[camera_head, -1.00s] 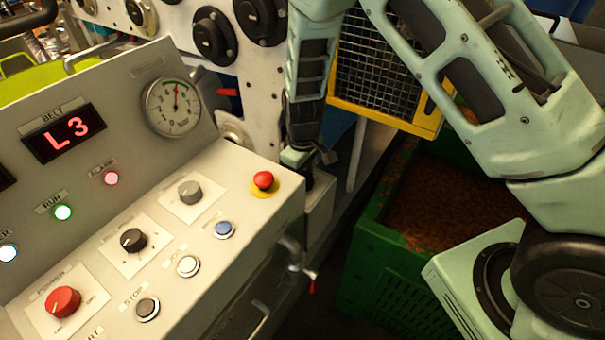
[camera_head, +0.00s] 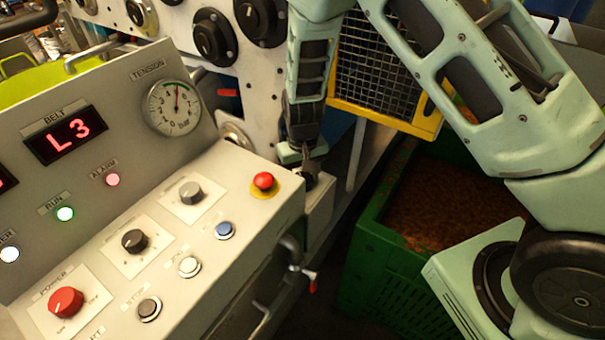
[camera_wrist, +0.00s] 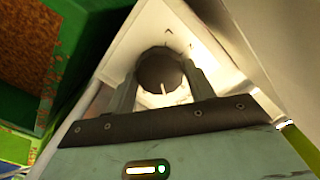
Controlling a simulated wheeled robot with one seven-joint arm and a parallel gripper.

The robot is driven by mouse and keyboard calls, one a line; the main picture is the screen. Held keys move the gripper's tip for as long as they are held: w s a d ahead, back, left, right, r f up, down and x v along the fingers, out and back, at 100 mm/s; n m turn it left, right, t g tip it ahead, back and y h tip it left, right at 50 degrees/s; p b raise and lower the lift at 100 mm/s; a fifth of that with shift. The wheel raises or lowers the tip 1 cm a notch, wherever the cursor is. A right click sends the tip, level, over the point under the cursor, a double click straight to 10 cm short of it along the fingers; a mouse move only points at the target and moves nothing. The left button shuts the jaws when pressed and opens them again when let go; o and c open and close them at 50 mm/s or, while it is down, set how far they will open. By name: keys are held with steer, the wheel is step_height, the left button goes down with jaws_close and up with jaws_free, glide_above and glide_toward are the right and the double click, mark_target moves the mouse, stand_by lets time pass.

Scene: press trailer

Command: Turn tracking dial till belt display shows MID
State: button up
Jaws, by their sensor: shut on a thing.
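The belt display (camera_head: 66,134) on the sloped panel reads L3 in red. My gripper (camera_head: 305,158) points down at the right end of the console in the head view. In the wrist view my gripper (camera_wrist: 162,85) has its two fingers on either side of a dark round dial (camera_wrist: 160,70) and is shut on it. The dial has a pale pointer line and sits on a white plate with small marks around it. The marks are too blurred to read. In the head view the dial (camera_head: 307,181) is mostly hidden under my fingers.
A red emergency button (camera_head: 263,181) stands on the console just left of my gripper. Black, grey and red knobs and several push buttons lie further left. A tension gauge (camera_head: 173,107) is on the sloped panel. A green bin (camera_head: 376,250) and a yellow-framed mesh guard (camera_head: 380,70) are to the right.

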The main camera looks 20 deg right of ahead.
steer(key=shift+m, duration=0.4)
steer(key=o, duration=1)
steer(key=shift+c, duration=0.2)
steer(key=shift+r, duration=0.1)
step_height(320, 180, up, 17)
steer(key=b, duration=0.2)
steer(key=shift+r+b, duration=0.15)
steer(key=shift+b, duration=0.15)
